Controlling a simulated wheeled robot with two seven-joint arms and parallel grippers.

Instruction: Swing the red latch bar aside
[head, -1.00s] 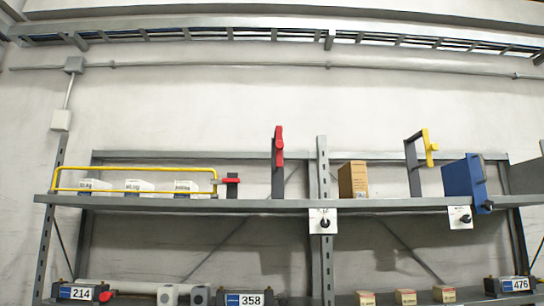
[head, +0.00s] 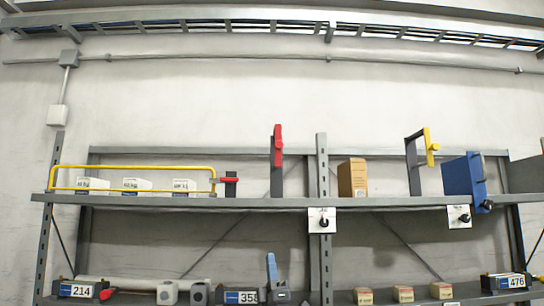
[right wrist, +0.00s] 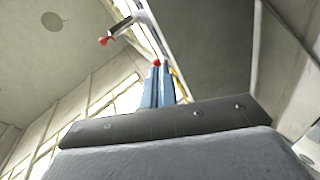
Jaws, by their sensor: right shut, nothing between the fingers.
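In the head view, a short red bar (head: 228,180) lies level on a dark post at the right end of a yellow rail. A second red bar (head: 278,140) stands upright on a taller grey post to its right. I cannot tell for certain which is the latch bar. My right gripper (head: 271,258) shows low in the head view, its blue fingers pointing up, below the upper shelf and apart from both bars. In the right wrist view its fingers (right wrist: 157,85) are together and empty. A small red piece (right wrist: 156,62) shows beyond their tips. My left gripper is out of view.
White boxes (head: 132,185) stand behind the yellow rail (head: 135,168) on the upper shelf (head: 250,203). A cardboard box (head: 352,178), a yellow handle (head: 429,147) and a blue binder-like block (head: 464,182) are to the right. The lower shelf holds labelled units and small boxes.

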